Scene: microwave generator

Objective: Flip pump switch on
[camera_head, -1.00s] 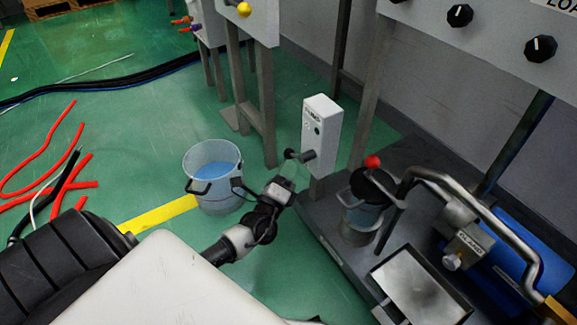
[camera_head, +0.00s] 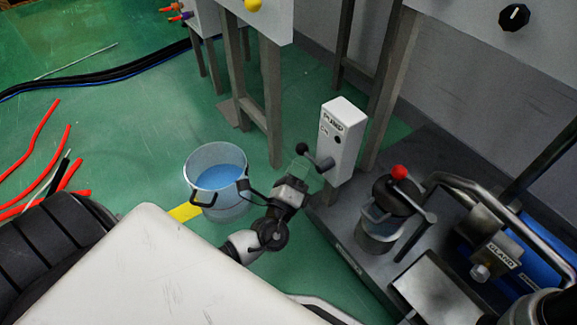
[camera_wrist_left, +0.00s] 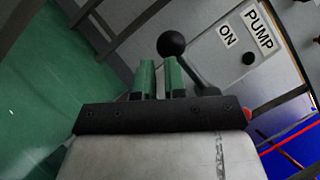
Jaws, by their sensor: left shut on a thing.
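The pump box (camera_head: 343,130) is a white upright case with PUMP and ON labels, standing at the edge of the grey platform. Its dark lever (camera_head: 325,163) ends in a black ball knob (camera_head: 302,148) that points left and slightly up. In the left wrist view the ball knob (camera_wrist_left: 171,44) is just beyond the fingertips, with the ON label (camera_wrist_left: 228,35) to its right. The fingers partly hide the shaft. My right gripper is not in view.
A red-knobbed canister (camera_head: 382,228) and metal pipework (camera_head: 475,190) stand on the platform to the right. Red hoses (camera_head: 40,160) lie on the floor at the left.

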